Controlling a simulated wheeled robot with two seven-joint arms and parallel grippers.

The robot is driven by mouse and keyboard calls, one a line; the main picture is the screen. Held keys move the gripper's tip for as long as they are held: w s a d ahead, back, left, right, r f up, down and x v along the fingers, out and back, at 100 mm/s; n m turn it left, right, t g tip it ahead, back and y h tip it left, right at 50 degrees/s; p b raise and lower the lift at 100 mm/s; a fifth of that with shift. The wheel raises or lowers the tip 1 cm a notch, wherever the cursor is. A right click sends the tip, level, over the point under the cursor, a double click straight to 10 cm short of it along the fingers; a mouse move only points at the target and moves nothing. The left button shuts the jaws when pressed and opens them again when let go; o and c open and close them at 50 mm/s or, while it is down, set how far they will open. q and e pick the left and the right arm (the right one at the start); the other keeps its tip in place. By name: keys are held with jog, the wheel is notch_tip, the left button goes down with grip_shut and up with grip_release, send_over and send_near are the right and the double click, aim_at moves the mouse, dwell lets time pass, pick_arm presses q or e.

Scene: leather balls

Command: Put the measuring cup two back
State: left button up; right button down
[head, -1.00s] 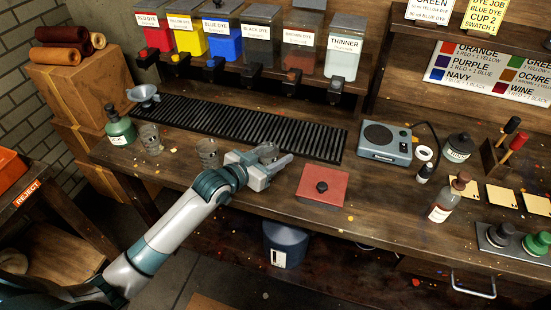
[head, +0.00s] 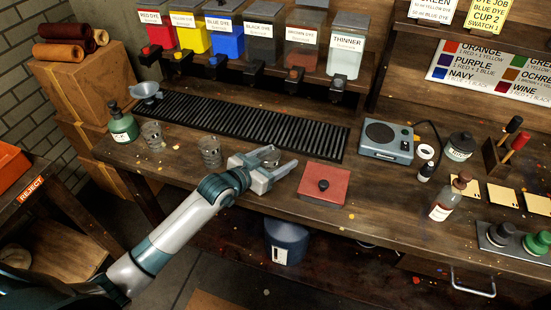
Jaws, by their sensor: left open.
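My left gripper (head: 286,158) is low over the middle of the bench, with its jaws spread apart. A small clear measuring cup (head: 271,157) stands between its fingers, partly hidden by them; I cannot tell whether a finger touches it. Two more clear measuring cups stand to its left: one near cup (head: 209,153) just left of the gripper and another cup (head: 151,136) farther left. I cannot read which cup is number two. My right gripper is not in view.
A black ribbed drip mat (head: 245,128) lies behind the cups, under the dye dispensers (head: 222,45). A green bottle (head: 121,124) stands at the left. A red pad (head: 324,185) lies right of the gripper, with a grey scale (head: 387,141) beyond it.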

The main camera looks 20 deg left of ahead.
aim_at(262, 165)
pick_arm(q)
jog(key=shift+r, duration=0.15)
jog(key=shift+s, duration=0.1)
jog(key=b+v, duration=0.2)
jog(key=v, duration=0.8)
jog(key=shift+s+a+r, duration=0.1)
jog(key=shift+s+a, duration=0.15)
jog(key=shift+s, duration=0.1)
jog(key=shift+s+a+r, duration=0.2)
jog(key=shift+s+r, duration=0.05)
jog(key=shift+s, duration=0.2)
dwell(0.6)
